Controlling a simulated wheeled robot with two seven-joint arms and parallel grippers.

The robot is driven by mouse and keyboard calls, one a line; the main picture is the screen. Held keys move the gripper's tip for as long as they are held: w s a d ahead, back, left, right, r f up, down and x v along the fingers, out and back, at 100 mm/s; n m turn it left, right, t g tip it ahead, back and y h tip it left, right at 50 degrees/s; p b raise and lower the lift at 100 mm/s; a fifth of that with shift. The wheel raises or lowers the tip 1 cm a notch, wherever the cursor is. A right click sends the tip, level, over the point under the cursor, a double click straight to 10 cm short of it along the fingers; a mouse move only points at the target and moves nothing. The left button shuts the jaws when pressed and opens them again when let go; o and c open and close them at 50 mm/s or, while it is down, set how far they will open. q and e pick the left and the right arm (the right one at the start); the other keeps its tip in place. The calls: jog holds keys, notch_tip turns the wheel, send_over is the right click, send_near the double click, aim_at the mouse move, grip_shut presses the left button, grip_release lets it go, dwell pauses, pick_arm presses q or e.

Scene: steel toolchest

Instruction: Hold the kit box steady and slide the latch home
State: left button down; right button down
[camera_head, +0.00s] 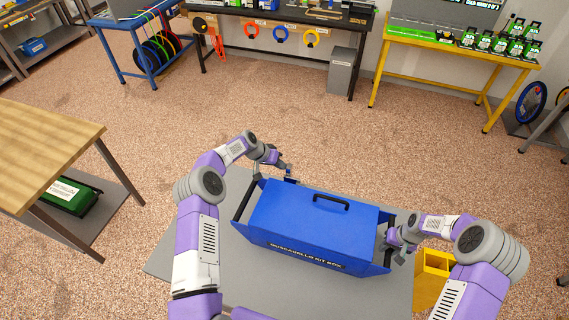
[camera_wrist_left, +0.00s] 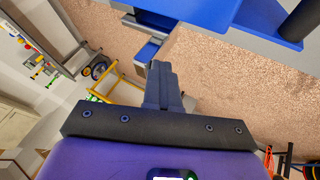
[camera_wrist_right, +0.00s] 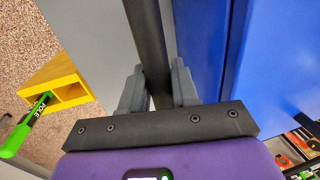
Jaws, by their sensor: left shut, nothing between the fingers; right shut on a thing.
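The blue kit box (camera_head: 300,222) sits closed on a grey table, with a black handle on its lid. My right gripper (camera_head: 390,243) is at the box's right end. In the right wrist view its fingers (camera_wrist_right: 158,88) are shut on the black end bar (camera_wrist_right: 150,40) beside the blue wall. My left gripper (camera_head: 287,173) is at the far left corner of the box. In the left wrist view its fingers (camera_wrist_left: 162,80) are shut and empty. A small blue and grey piece (camera_wrist_left: 149,50), possibly the latch, sticks out just past the fingertips; whether they touch it is unclear.
The grey tabletop (camera_head: 180,260) is bare left of the box. A yellow bin (camera_head: 433,266) stands at the right, beside my right forearm. A wooden table (camera_head: 45,140) is at the left. Workbenches line the far wall, with open floor between.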

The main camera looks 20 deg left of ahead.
aim_at(291, 168)
pick_arm(q)
jog(key=d, duration=0.3)
jog(key=shift+d, duration=0.2)
pick_arm(e)
jog(key=shift+s+a+f, duration=0.1)
jog(key=shift+s+a, duration=0.05)
jog(key=shift+a, duration=0.05)
pick_arm(q)
jog(key=shift+s+d, duration=0.1)
jog(key=shift+d, duration=0.1)
pick_arm(e)
jog(key=shift+a, duration=0.1)
pick_arm(q)
jog(key=s+a+r, duration=0.3)
jog(key=a+r, duration=0.5)
jog(key=a, duration=0.2)
jog(key=shift+s, duration=0.3)
pick_arm(e)
jog(key=shift+d, duration=0.2)
